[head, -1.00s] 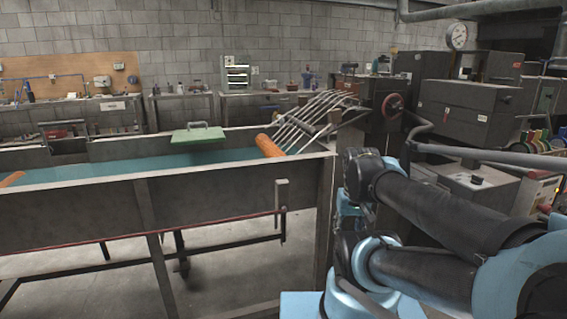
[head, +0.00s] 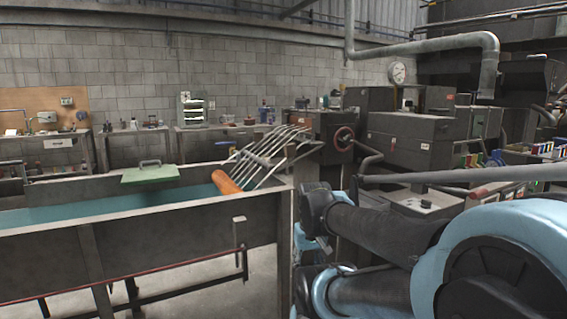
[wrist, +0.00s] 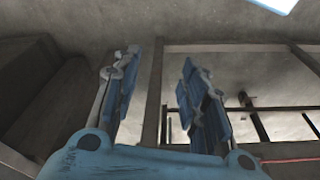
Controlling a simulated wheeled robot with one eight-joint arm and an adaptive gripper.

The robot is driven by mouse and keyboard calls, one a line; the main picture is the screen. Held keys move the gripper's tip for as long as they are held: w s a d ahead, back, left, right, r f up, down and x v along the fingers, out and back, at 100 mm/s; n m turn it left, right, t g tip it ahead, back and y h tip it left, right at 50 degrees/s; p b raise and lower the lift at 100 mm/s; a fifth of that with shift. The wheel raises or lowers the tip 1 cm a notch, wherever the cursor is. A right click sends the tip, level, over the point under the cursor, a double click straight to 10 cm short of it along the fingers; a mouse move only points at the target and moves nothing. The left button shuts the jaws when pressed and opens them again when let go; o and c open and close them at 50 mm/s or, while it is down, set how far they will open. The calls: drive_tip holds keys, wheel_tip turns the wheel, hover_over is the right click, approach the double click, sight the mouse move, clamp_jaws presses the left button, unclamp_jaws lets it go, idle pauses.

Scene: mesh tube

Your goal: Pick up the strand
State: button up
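My gripper (wrist: 160,62) is open in the wrist view, its two blue fingers apart with nothing between them. Several pale thin strands (head: 276,150) slope from the machine down toward the right end of a long grey trough (head: 160,220). A thick orange tube (head: 226,182) lies tilted beside their lower ends, over the teal trough inside. I cannot tell which piece is the task's strand. No strand is recognisable in the wrist view.
A green plate with a handle (head: 150,174) rests across the trough. Dark machine boxes (head: 408,135) with a red handwheel (head: 344,138) stand beyond its right end. A grey rail (head: 455,178) crosses above my arm. Benches (head: 205,140) line the back wall. Floor (head: 265,268) shows beneath the trough.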

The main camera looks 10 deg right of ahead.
drive_tip(key=shift+o, duration=0.2)
drive_tip(key=w+r+m+g, duration=0.1)
drive_tip(key=w+r+m, duration=0.3)
drive_tip(key=w+r, duration=0.9)
drive_tip(key=w+r+m, duration=0.5)
drive_tip(key=w+r, duration=0.4)
drive_tip(key=r, duration=0.8)
drive_tip(key=w+r+m+g, duration=0.1)
drive_tip(key=w+r+m, duration=0.3)
drive_tip(key=w+r, duration=0.9)
hover_over(289, 155)
drive_tip(key=w, duration=0.2)
drive_tip(key=f, duration=0.9)
drive_tip(key=shift+s+d+f, duration=0.25)
drive_tip(key=shift+a+f, duration=0.2)
drive_tip(key=shift+f, duration=2.55)
drive_tip(key=shift+s, duration=0.1)
drive_tip(key=shift+c, duration=0.3)
clamp_jaws()
